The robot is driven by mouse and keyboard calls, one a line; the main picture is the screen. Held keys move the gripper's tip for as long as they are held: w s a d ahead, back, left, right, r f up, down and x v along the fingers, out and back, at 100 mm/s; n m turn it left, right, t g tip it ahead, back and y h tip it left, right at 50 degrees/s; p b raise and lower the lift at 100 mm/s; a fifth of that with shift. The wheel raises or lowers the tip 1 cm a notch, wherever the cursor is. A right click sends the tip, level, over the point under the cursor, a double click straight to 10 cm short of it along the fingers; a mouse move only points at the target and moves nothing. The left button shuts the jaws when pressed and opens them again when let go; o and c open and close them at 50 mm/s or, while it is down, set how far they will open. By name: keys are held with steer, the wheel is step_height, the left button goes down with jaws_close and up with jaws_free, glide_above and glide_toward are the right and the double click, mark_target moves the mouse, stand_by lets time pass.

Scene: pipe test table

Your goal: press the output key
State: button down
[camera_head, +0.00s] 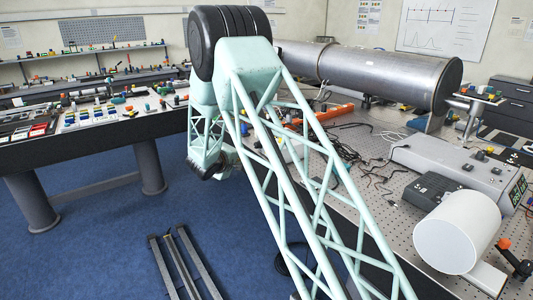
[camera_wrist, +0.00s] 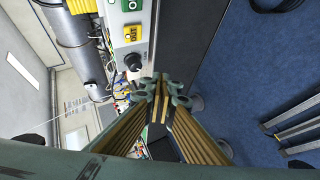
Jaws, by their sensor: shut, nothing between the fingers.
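The output key is a yellow square button marked "OUT" (camera_wrist: 132,33) on a light grey panel (camera_wrist: 129,48), at the top of the wrist view. A green key (camera_wrist: 131,5) sits above it in the picture and a dark round knob (camera_wrist: 134,62) below it. My gripper (camera_wrist: 160,95) is shut and empty, its tips lower in the picture and to the right of the knob. The tips appear apart from the yellow key. In the head view my arm covers much of the middle, and I cannot make out the yellow key there.
A large metal pipe (camera_head: 385,79) lies along the back of the perforated table (camera_head: 375,232). A grey instrument box (camera_head: 452,166), a white cylinder (camera_head: 457,232) and loose black cables (camera_head: 350,150) are on the right. Blue floor (camera_head: 95,255) is open at left, with metal rails on it.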

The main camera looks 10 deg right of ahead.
steer(key=shift+d, duration=0.15)
steer(key=w+d, duration=0.2)
steer(key=d, duration=0.6)
steer(key=shift+w+p, duration=0.3)
steer(key=shift+w, duration=0.05)
stand_by(0.5)
steer(key=shift+w+d+b, duration=0.25)
steer(key=shift+d+b, duration=0.65)
steer(key=shift+b, duration=0.8)
stand_by(3.0)
steer(key=shift+a, duration=0.2)
steer(key=shift+s+a+b, duration=0.25)
steer(key=shift+a+b, duration=0.4)
steer(key=shift+b, duration=0.15)
steer(key=shift+a, duration=0.1)
